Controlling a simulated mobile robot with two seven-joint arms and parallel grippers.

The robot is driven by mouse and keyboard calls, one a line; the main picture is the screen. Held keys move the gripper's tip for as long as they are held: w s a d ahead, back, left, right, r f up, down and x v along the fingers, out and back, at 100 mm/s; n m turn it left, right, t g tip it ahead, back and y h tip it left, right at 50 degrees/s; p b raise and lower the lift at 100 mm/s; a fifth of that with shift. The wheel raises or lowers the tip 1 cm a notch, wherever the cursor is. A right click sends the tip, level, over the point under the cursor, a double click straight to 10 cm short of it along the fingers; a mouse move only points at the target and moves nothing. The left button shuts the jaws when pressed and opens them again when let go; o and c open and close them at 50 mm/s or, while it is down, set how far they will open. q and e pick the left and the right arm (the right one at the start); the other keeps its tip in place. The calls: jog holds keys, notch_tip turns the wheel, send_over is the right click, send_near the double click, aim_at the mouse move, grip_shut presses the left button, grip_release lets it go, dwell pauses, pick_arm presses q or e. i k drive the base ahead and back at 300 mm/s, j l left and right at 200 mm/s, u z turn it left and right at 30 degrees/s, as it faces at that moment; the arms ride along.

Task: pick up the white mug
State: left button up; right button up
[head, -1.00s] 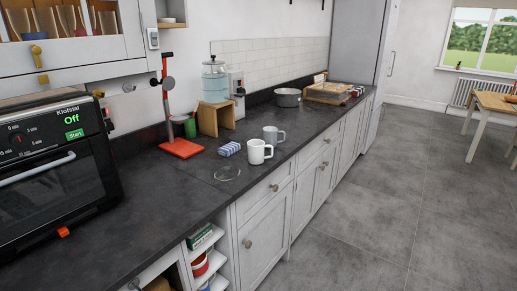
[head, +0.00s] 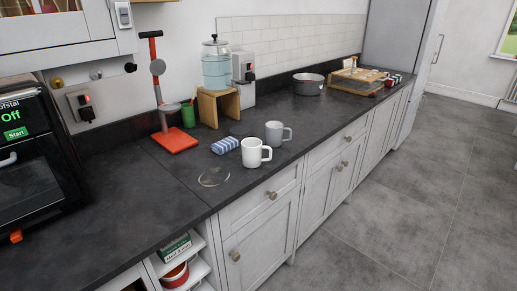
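The white mug (head: 251,153) stands upright on the dark countertop near its front edge, with its handle toward the right. Neither of my grippers shows in the head view.
A blue-striped cloth or packet (head: 225,145) lies left of the white mug, and a clear glass lid or dish (head: 214,177) lies in front. A red-based stand (head: 174,140), wooden stool (head: 219,106), water dispenser (head: 216,68) and pot (head: 308,84) stand behind. The front-left counter is clear.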

aim_at(251, 148)
jog(key=i+l, duration=0.2)
jog(key=i+l+u, duration=0.15)
jog(key=l, duration=0.25)
jog(key=i+l, duration=0.25)
jog(key=i+l+u, duration=0.15)
jog(key=l, duration=0.25)
jog(key=i+l, duration=0.15)
jog(key=l, duration=0.2)
jog(key=i+j+u, duration=0.05)
